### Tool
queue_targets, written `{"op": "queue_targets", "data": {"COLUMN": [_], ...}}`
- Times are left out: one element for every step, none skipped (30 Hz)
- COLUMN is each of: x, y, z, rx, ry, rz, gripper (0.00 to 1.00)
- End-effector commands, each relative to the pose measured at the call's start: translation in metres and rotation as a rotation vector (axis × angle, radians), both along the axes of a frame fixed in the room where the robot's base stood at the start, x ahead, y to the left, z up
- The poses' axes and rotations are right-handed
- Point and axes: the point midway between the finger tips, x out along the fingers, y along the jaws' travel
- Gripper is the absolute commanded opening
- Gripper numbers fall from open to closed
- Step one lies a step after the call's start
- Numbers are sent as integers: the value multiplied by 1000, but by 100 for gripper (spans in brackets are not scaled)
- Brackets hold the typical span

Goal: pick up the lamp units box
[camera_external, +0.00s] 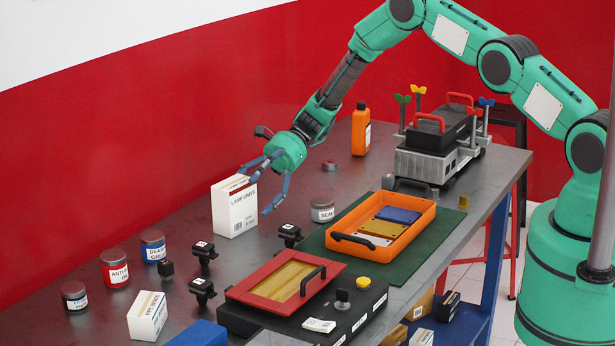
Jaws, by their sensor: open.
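The lamp units box (235,213) is a white carton with dark print, standing upright near the back edge of the table against the red wall side. My gripper (259,190) is open, with its blue-grey fingers spread at the upper right of the box. One finger reaches over the box's top edge and another hangs down to the right of it. I cannot tell whether any finger touches the box. Part of the box's top is hidden behind the finger.
A tin marked SEAL (322,210) and a black clip (290,235) stand right of the box. An orange tray (345,246) lies on a green mat (445,222). An orange bottle (361,131) and an engine model (425,165) stand farther back. Labelled tins and a smaller white box (147,316) stand at the front left.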

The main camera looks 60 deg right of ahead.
Motion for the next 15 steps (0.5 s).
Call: {"op": "queue_targets", "data": {"x": [0,0,0,0,0,0,0,0,0,1,1,1,2,2,3], "y": [0,0,0,0,0,1,2,3,5,7,10,14,18,21,26], "z": [0,0,0,0,0,0,0,-1,-2,-2,-3,-4,-5,-6,-7], "rx": [0,0,0,0,0,0,0,0,0,0,0,0,0,0,0], "ry": [0,0,0,0,0,0,0,0,0,0,1,0,0,0,0], "rz": [0,0,0,0,0,0,1,1,1,1,2,2,2,2,2], "gripper": [89,89,89,89,89,89,89,89,89,89,89,89,89,89,89]}}
